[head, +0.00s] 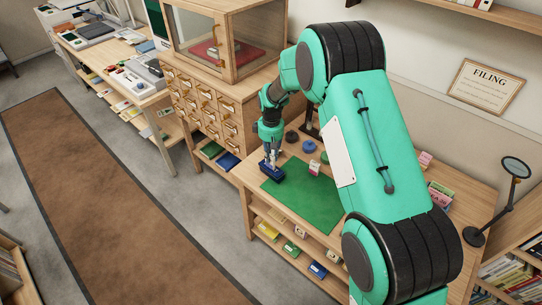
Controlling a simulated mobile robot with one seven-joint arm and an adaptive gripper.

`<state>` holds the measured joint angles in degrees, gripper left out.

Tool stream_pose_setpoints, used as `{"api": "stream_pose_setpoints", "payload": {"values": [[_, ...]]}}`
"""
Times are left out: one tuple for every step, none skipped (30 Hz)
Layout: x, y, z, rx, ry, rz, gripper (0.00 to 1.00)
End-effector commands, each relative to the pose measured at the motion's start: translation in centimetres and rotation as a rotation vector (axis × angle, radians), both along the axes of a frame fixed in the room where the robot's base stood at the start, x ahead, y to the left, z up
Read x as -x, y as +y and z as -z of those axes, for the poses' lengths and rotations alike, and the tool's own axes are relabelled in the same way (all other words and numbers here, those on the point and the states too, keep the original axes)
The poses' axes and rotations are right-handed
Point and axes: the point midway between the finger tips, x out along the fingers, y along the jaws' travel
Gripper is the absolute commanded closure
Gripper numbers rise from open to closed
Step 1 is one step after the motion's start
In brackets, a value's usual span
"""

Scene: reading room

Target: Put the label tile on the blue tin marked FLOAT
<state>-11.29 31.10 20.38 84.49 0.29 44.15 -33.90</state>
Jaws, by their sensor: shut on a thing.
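A dark blue tin (271,170) stands at the left edge of the green mat (304,203) on the wooden table. My gripper (271,158) points down directly over this tin, with its fingertips at or just above the tin's top. It is shut on a small pale thing that looks like the label tile, mostly hidden by the fingers. I cannot tell whether the tile touches the tin. The word FLOAT is too small to read from here.
A small white and red item (314,167) stands at the mat's back edge. Round dark, blue and green pieces (309,147) lie behind it. Coloured boxes (317,270) sit on the shelf below. A magnifier stand (475,235) is at the right. The mat's front is clear.

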Motion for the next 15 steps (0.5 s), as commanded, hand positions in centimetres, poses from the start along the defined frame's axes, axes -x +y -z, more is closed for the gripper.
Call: {"api": "stream_pose_setpoints", "payload": {"values": [[0.01, 0.00, 0.18, 0.000, 0.000, 0.000, 1.00], [0.02, -0.01, 0.25, 0.000, 0.000, 0.000, 1.00], [0.02, -0.01, 0.34, 0.001, 0.001, 0.000, 1.00], [0.02, -0.01, 0.42, 0.001, 0.001, 0.000, 1.00], [0.02, -0.01, 0.49, 0.001, 0.001, 0.000, 1.00], [0.02, -0.01, 0.58, 0.001, 0.001, 0.000, 1.00], [0.03, 0.00, 0.65, 0.001, 0.001, 0.000, 1.00], [0.03, 0.00, 0.72, 0.001, 0.001, 0.000, 1.00], [0.03, 0.00, 0.81, 0.001, 0.001, 0.000, 1.00], [0.04, 0.00, 0.88, 0.001, 0.001, 0.000, 1.00], [0.03, -0.01, 0.91, 0.001, 0.001, 0.000, 0.79], [0.02, 0.00, 0.86, 0.000, 0.000, 0.000, 0.71], [0.02, 0.00, 0.86, 0.000, 0.000, 0.000, 0.65], [0.02, 0.00, 0.85, 0.000, 0.000, 0.000, 0.62], [0.02, 0.00, 0.85, 0.000, 0.000, 0.000, 0.62]]}}
